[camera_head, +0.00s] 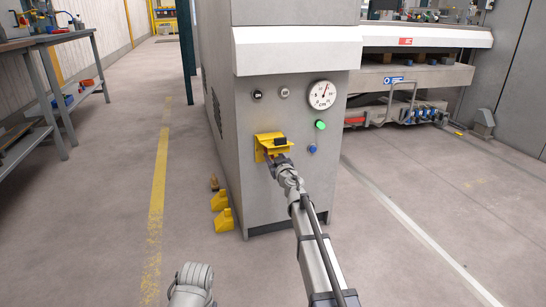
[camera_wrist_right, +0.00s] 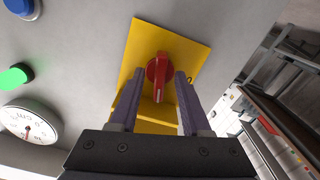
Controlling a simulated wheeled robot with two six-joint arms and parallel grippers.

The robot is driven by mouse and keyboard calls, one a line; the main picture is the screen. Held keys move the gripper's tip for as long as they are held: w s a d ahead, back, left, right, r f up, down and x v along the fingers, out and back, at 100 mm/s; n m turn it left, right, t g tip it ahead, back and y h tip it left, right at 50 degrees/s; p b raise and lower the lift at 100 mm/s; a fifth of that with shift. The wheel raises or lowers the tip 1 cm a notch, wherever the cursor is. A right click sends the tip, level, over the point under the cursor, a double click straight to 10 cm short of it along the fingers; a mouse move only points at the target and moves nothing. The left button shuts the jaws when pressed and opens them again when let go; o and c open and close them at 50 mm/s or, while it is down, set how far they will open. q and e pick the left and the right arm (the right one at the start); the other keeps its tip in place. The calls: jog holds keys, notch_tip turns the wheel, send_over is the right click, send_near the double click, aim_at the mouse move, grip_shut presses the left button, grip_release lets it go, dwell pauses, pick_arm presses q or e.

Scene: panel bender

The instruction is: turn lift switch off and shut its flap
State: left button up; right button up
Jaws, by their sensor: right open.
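The lift switch (camera_wrist_right: 158,76) is a red rotary knob on a yellow plate (camera_wrist_right: 178,42), seen in the right wrist view. Its handle points down in that picture. The yellow flap (camera_wrist_right: 158,112) stands open, sticking out from the plate toward the camera. In the head view the yellow flap (camera_head: 266,136) shows on the front of the grey cabinet; the knob is hidden there. My right gripper (camera_wrist_right: 160,90) is open, its two fingers on either side of the red knob; I cannot tell whether they touch it. My left gripper is not in view.
A workbench (camera_head: 40,42) is at far left; floor between is clear.

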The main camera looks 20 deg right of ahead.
grip_shut()
dwell(0.3)
dwell(0.3)
